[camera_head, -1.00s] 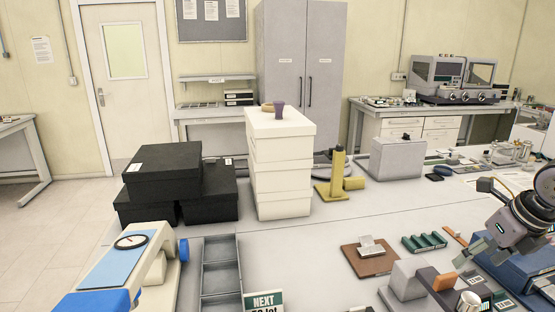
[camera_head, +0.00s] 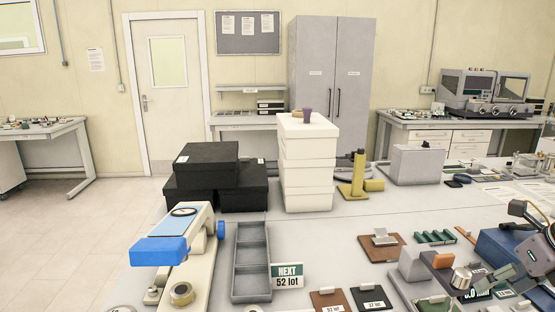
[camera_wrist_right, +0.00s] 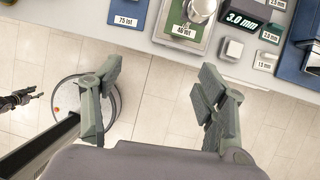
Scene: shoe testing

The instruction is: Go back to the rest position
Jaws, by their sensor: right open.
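My right gripper (camera_wrist_right: 157,95) shows in the right wrist view with its two green-grey fingers spread wide and nothing between them. It hangs over the floor just off the table's front edge. In the head view part of my right arm shows at the right edge, over the right side of the table (camera_head: 350,215); its fingers are hard to make out there. My left gripper is not clearly in the head view. A dark gripper-like shape at the left edge of the right wrist view (camera_wrist_right: 20,98) may be my left one, too small to judge.
Stacked white boxes (camera_head: 308,170) and black boxes (camera_head: 215,178) stand mid-table. A blue-and-cream gauge device (camera_head: 175,245), a grey tray (camera_head: 251,262) and a "NEXT 52 lot" sign (camera_head: 287,276) are in front. Labelled blocks and plates crowd the right front. Floor is free at left.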

